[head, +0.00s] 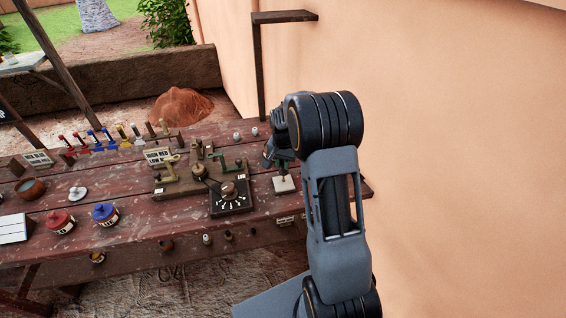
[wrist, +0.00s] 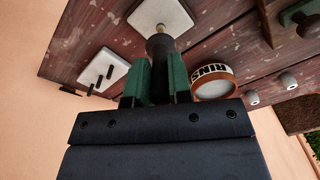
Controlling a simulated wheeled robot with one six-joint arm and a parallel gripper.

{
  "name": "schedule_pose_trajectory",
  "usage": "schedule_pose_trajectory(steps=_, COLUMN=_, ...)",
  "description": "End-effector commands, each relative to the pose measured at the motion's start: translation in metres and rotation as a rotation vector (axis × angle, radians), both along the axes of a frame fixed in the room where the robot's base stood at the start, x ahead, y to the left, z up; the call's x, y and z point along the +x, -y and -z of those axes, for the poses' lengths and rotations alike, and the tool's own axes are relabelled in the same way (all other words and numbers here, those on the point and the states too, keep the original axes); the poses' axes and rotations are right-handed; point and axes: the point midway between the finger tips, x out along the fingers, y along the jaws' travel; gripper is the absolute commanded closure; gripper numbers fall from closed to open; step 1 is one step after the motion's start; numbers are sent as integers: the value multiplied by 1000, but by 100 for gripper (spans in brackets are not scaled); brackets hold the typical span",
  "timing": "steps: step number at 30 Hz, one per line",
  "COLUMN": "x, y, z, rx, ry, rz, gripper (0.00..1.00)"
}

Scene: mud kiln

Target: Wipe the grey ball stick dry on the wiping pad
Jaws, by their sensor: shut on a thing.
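My gripper (head: 284,160) is at the right end of the table, pointing down. In the wrist view its two green fingers (wrist: 158,82) are shut on the dark grey handle of the ball stick (wrist: 160,46). The stick's small, pale metallic tip points at the white square wiping pad (wrist: 178,14). The tip appears at or just above the pad's surface; I cannot tell whether it touches. In the head view the pad (head: 286,187) lies flat on the table below the gripper, and the arm partly hides the stick.
A round pot marked "RINS" (wrist: 212,84) and a white plate with black pegs (wrist: 103,74) are near the gripper. A dial box (head: 231,197) stands left of the pad. Red (head: 60,221) and blue (head: 105,214) jars are farther left. A plaster wall (head: 460,150) rises right.

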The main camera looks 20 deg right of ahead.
Motion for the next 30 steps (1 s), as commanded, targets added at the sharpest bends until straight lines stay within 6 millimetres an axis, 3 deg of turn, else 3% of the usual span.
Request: schedule_pose_trajectory(steps=30, x=1, y=-7, z=7, rx=0, ry=0, rz=-1, gripper=100)
